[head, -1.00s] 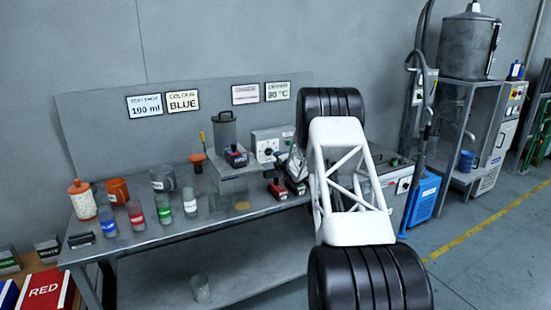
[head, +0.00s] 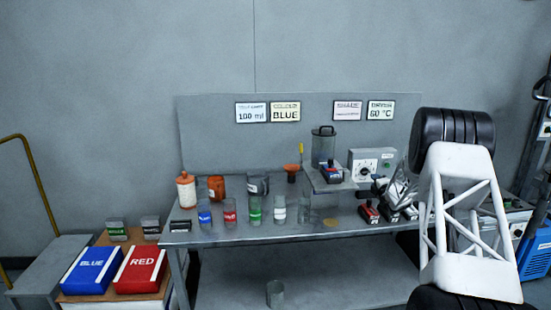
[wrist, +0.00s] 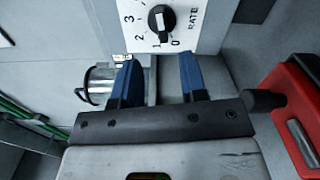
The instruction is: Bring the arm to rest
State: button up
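My arm stands at the right of the head view, in front of the bench's right end. My gripper (wrist: 157,58) shows in the wrist view with its two blue fingers spread apart and nothing between them. Beyond the fingertips is a white box with a black RATE dial (wrist: 161,20). In the head view my gripper is small and partly hidden by my arm, close to the grey dial box (head: 372,162) and the red-and-black items on the bench (head: 350,230).
Several cups, including a white-and-orange jar (head: 186,190), line the bench's left part. A blue box (head: 90,270) and a red box (head: 140,270) lie on a low stand at left. A red object (wrist: 292,115) is close on the right in the wrist view. Signs (head: 285,112) stand behind.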

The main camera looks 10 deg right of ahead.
jog(key=s+a+r+n+g+y, duration=0.1)
jog(key=s+a+r+n+y, duration=0.25)
jog(key=a+r+n, duration=0.45)
jog(key=s+a+r+n+g+y, duration=0.25)
jog(key=s+a+r+n, duration=0.25)
jog(key=a+r, duration=0.5)
jog(key=s+a+r+n+g+y, duration=0.1)
jog(key=s+a+r+n+g, duration=0.35)
jog(key=s+a+n, duration=0.85)
jog(key=s+a+r+n+g+y, duration=0.15)
jog(key=s+a+r+n, duration=0.65)
jog(key=s, duration=0.8)
jog(key=s+a+f+n+g+h, duration=0.3)
jog(key=s+n, duration=0.5)
jog(key=s, duration=1)
jog(key=s+f+n+h, duration=0.1)
jog(key=s+n+h, duration=0.55)
jog(key=s, duration=1.15)
notch_tip(320, 180, down, 10)
jog(key=s+d+n+g, duration=0.1)
jog(key=n+g, duration=0.2)
jog(key=shift+s+y, duration=0.3)
jog(key=shift+y, duration=0.1)
